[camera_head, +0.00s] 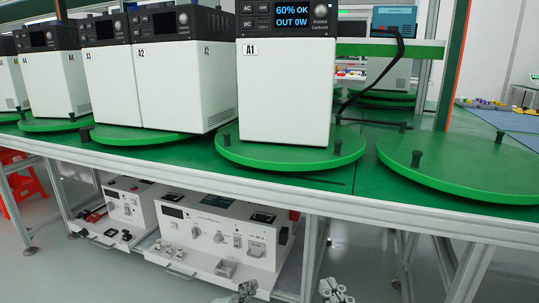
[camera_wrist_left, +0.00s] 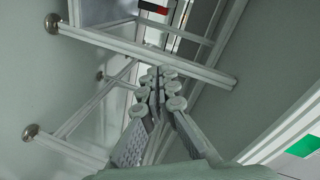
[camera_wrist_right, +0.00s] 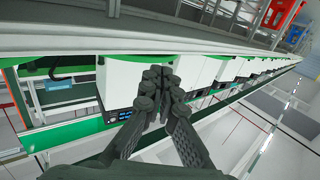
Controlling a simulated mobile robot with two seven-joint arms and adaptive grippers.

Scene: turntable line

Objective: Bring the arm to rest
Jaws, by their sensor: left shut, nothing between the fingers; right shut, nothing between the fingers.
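My left gripper (camera_head: 243,291) shows at the bottom edge of the head view, low in front of the table. Its two fingers are closed together and empty in the left wrist view (camera_wrist_left: 161,76). My right gripper (camera_head: 333,290) shows a little to its right at the same edge. Its fingers are also together, with nothing between them, in the right wrist view (camera_wrist_right: 157,76). Both appear apart from the table and the units on it. Most of both arms is out of the head view.
A green-topped table (camera_head: 335,185) runs across the head view. White power unit A1 (camera_head: 284,95) stands on a green turntable (camera_head: 290,153); more units stand to the left. An empty turntable (camera_head: 465,165) is at right. White test boxes (camera_head: 222,232) sit on a lower shelf.

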